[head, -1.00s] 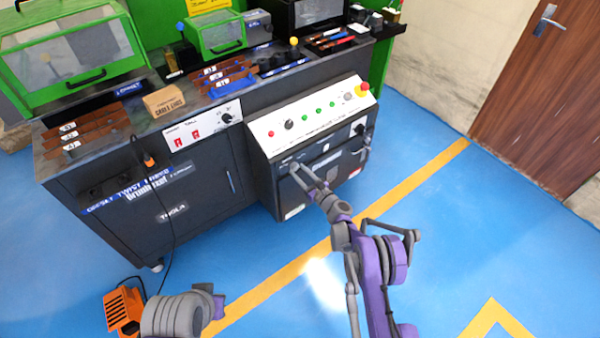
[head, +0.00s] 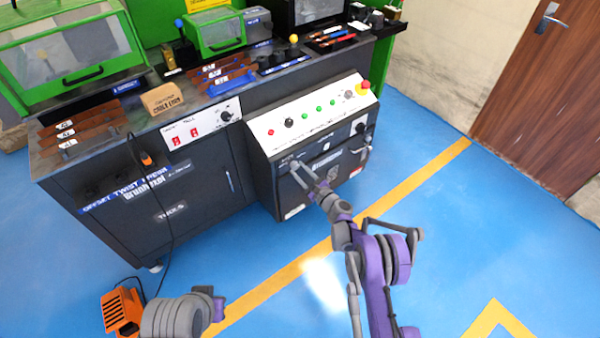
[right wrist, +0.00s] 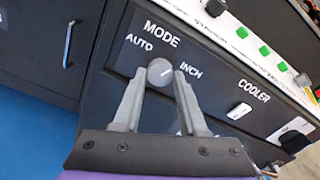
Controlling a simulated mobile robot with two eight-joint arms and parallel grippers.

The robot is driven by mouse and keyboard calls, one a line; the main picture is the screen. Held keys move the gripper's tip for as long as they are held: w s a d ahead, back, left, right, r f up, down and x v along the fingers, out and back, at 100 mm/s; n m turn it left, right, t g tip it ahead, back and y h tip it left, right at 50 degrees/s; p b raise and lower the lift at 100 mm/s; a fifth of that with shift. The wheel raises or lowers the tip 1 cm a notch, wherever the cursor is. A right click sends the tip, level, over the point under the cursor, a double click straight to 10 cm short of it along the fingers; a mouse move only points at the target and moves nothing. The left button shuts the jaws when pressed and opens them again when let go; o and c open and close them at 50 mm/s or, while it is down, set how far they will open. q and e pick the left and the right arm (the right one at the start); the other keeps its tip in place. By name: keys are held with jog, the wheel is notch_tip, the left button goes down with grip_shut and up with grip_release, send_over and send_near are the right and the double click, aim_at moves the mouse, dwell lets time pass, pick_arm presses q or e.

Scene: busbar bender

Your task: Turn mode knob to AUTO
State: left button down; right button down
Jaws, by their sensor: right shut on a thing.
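The mode knob (right wrist: 160,72) is a round grey knob on the dark front panel, between the printed words AUTO on its left and INCH on its right. A pale mark on its face points right, toward INCH. My right gripper (right wrist: 158,80) is shut on the knob, with one finger on each side of it. In the head view, my right gripper (head: 298,170) reaches the upper left of the control cabinet's front, and the knob is too small and covered to make out.
A COOLER switch (right wrist: 239,111) sits right of the knob. Above is a sloped white panel (head: 310,115) with several buttons and a red emergency stop (head: 363,87). An orange box (head: 122,312) stands on the floor at left. Blue floor in front is mostly clear.

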jog(key=n+b, duration=0.1)
jog(key=n, duration=0.2)
jog(key=shift+n, duration=0.4)
jog(key=n, duration=0.7)
jog(key=shift+b, duration=0.4)
jog(key=shift+n, duration=1.7)
jog(key=shift+c, duration=2.3)
grip_release()
